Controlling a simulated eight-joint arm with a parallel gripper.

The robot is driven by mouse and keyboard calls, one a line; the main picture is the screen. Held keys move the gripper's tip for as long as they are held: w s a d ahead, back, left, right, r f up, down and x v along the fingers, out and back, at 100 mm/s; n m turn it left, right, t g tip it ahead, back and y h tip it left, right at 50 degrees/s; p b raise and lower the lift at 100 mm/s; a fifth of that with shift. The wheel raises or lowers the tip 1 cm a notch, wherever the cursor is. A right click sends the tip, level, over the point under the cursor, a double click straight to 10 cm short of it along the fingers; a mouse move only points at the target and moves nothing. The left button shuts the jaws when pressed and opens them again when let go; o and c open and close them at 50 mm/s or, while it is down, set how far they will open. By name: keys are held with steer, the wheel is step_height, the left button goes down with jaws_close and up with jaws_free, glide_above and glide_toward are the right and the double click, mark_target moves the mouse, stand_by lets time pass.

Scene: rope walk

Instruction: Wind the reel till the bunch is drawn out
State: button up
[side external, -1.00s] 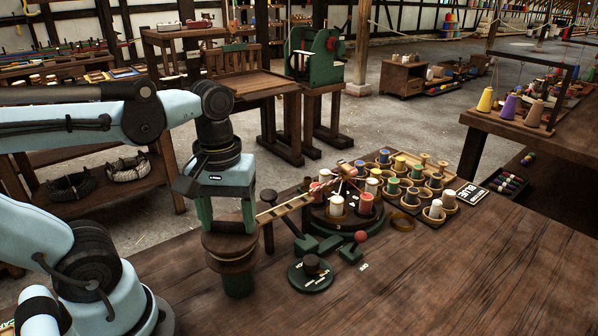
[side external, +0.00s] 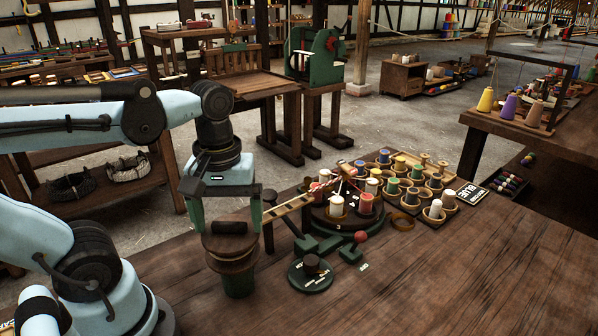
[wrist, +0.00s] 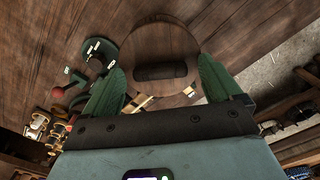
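The reel (side external: 231,263) is a round wooden drum on a green foot at the table's near left. A dark bar grip (side external: 230,228) lies across its top; it also shows in the wrist view (wrist: 160,72). My gripper (side external: 227,222) is over the reel, its green fingers spread wide with the bar between them and clear of both. A slatted wooden strip (side external: 288,207) runs from the reel side to a round green-and-wood stand (side external: 340,222) with bobbins. A red-and-white strand bunch (side external: 322,186) shows at the strip's far end; its finer path is too small to tell.
A tray of coloured bobbins (side external: 425,207) stands behind the stand. A red ball knob (side external: 361,236) and a dark green disc with a black knob (side external: 311,274) sit in front. The table's right and front (side external: 450,285) are clear.

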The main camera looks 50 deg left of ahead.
mark_target(229, 223)
steer(key=shift+r, duration=0.1)
step_height(229, 223, up, 12)
stand_by(0.8)
steer(key=w+d+f+m+t, duration=0.1)
steer(key=w+f+m+t, duration=0.6)
steer(key=f+m, duration=0.3)
step_height(229, 223, down, 3)
steer(key=shift+w+r+m, duration=0.1)
steer(key=shift+w+m, duration=0.2)
steer(key=shift+w, duration=0.3)
